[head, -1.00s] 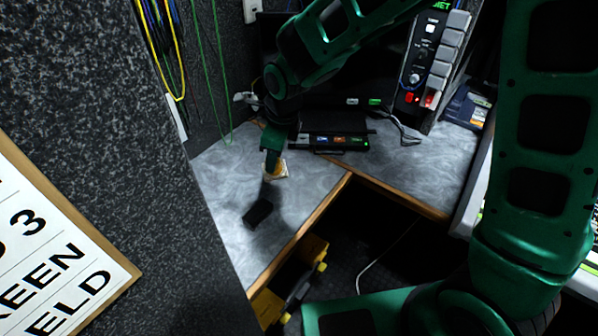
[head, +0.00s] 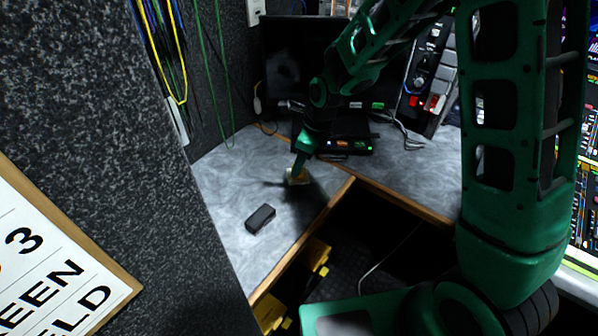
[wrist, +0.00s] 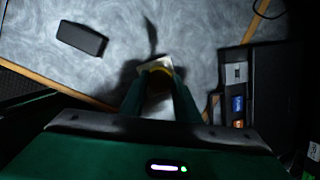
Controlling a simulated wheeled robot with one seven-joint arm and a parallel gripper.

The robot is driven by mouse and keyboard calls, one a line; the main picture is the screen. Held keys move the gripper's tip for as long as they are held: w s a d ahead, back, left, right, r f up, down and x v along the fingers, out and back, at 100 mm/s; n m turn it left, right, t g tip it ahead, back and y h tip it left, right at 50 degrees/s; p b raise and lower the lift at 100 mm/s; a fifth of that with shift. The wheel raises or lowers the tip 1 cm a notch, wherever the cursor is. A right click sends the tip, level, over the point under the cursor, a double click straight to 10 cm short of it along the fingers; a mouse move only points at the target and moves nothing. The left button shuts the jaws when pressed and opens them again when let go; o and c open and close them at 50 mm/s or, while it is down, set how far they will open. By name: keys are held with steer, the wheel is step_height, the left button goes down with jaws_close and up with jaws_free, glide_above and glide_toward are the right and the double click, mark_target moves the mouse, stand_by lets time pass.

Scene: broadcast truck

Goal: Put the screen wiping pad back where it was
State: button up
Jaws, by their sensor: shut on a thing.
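The screen wiping pad, a pale square with a yellow grip, shows at my fingertips in the head view (head: 297,180) and in the wrist view (wrist: 152,105). My gripper (head: 300,172) points down and is shut on the yellow grip, with a finger on each side in the wrist view (wrist: 159,82). The pad is at or just above the grey desk top (head: 225,190); I cannot tell whether it touches. The fingers hide part of the pad.
A small black block (head: 260,219) lies on the desk, left of the pad. A black box with lit buttons (head: 345,145) stands behind it, before a dark monitor (head: 285,60). A wooden edge (head: 305,238) borders the desk; a yellow-and-black case (head: 300,285) sits below.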

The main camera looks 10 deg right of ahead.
steer(key=shift+f, duration=2.05)
steer(key=shift+c, duration=0.5)
steer(key=o, duration=1.1)
steer(key=shift+r, duration=0.1)
steer(key=v, duration=1.2)
